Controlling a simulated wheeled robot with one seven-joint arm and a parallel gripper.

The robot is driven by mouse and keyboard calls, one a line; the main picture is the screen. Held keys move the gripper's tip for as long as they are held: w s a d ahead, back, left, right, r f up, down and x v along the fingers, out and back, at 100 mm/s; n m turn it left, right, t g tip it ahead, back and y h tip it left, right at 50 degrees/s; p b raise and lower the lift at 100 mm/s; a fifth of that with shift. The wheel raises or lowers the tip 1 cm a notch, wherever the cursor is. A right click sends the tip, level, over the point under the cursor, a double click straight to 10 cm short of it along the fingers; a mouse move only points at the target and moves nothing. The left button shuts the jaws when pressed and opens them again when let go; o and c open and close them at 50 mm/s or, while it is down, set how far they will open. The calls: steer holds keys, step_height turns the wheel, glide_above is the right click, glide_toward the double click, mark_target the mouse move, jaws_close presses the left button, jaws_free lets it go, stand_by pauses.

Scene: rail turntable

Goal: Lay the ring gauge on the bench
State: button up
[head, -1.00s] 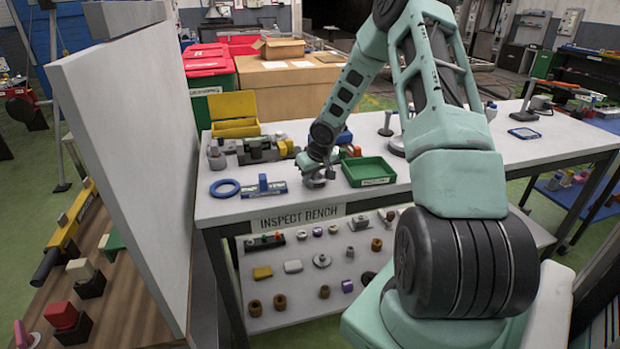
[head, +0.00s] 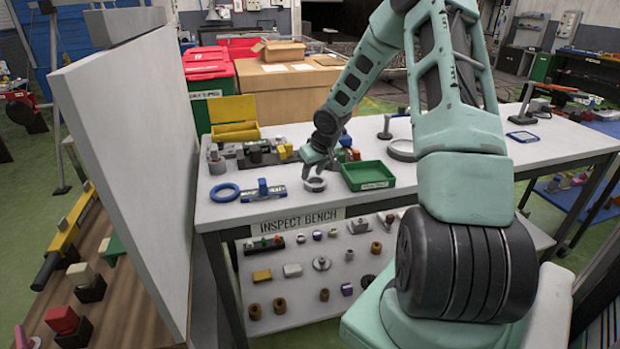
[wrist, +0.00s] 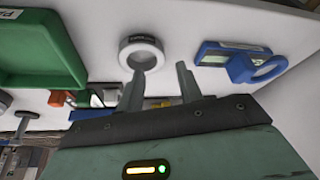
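The ring gauge, a pale grey ring with a dark label (wrist: 142,53), lies flat on the bench (head: 235,212). In the head view the ring gauge (head: 315,185) is just left of the green tray. My gripper (wrist: 160,72) is open, its two fingers apart with nothing between them. In the head view my gripper (head: 318,168) is just behind and above the ring. In the wrist view one fingertip overlaps the ring's edge; I cannot tell whether it touches.
A green tray (head: 368,176) stands right of the ring. A larger grey ring (head: 401,150) and dark fixtures (head: 257,152) are farther back. A tall pale panel (head: 130,150) stands left.

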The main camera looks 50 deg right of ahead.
steer(key=d+p+v, duration=0.1)
steer(key=v, duration=0.6)
steer(key=s+a+r+n+g+y, duration=0.1)
steer(key=s+a+r+n, duration=0.15)
steer(key=a, duration=1.25)
steer(key=s+a+r+n+g, duration=0.1)
steer(key=s+a+r+n, duration=0.15)
steer(key=a, duration=1.15)
steer(key=s+a+r+n+g, duration=0.2)
steer(key=s+a+n, duration=0.3)
steer(key=s+a, duration=1.2)
steer(key=s, duration=0.4)
steer(key=shift+r+y, duration=0.3)
steer(key=shift+r, duration=0.1)
steer(key=shift+d, duration=0.1)
